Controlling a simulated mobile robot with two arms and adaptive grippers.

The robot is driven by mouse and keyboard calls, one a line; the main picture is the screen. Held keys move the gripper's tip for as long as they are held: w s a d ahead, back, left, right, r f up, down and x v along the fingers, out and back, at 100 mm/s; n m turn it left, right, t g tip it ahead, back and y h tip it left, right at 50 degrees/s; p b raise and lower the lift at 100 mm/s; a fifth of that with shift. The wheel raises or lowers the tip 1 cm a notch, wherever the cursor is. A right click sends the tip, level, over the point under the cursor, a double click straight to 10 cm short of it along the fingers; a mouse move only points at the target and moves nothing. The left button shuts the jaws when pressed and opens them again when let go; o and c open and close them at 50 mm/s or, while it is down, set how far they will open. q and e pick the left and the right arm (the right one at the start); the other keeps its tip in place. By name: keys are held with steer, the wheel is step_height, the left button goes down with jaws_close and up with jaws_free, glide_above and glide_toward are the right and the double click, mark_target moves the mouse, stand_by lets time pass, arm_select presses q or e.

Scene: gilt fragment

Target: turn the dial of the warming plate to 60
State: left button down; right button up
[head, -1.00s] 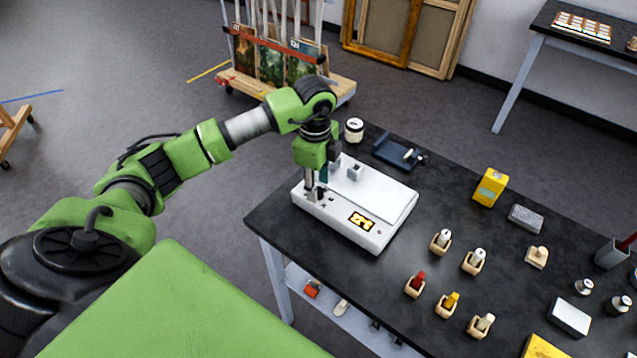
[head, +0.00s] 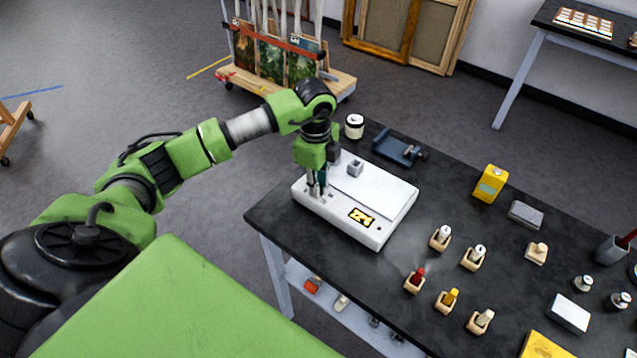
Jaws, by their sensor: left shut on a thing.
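The warming plate (head: 375,195) is a white box at the far left end of the black table. Its front panel has a lit yellow display (head: 361,217) with dark digits that I cannot read surely. My left gripper (head: 318,190) points down over the left end of the front panel, its fingers shut on the dial, which is mostly hidden by them. A small grey block (head: 355,168) sits on top of the plate near my gripper. My right gripper is not in view.
A white jar (head: 354,126) and a dark blue-grey clamp-like tool (head: 398,150) stand behind the plate. A yellow box (head: 490,184), a grey block (head: 525,215) and several small bottles in wooden holders occupy the table to the right. The strip just right of the plate is clear.

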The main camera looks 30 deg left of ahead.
arm_select(q)
steer(key=m+b, duration=0.2)
steer(key=m, duration=0.1)
steer(key=shift+f, duration=0.15)
steer(key=m+b, duration=0.3)
steer(key=m, duration=0.3)
steer(key=shift+a, duration=0.15)
steer(key=m+b, duration=0.2)
steer(key=m, duration=0.2)
steer(key=shift+h, duration=0.4)
steer(key=m+b, duration=0.2)
steer(key=m, duration=0.3)
steer(key=shift+g, duration=0.4)
steer(key=m+b, duration=0.1)
steer(key=m, duration=0.3)
steer(key=shift+w+m+b, duration=0.1)
steer(key=shift+m+b, duration=0.2)
steer(key=m+b, duration=0.1)
steer(key=m, duration=0.4)
steer(key=shift+g, duration=0.3)
steer(key=m+b, duration=0.1)
steer(key=m, duration=0.4)
steer(key=shift+w+y, duration=0.1)
steer(key=shift+y, duration=0.2)
steer(key=m, duration=0.2)
steer(key=m+b, duration=0.1)
steer(key=m, duration=0.1)
steer(key=shift+r+m, duration=0.2)
steer(key=shift+m, duration=0.1)
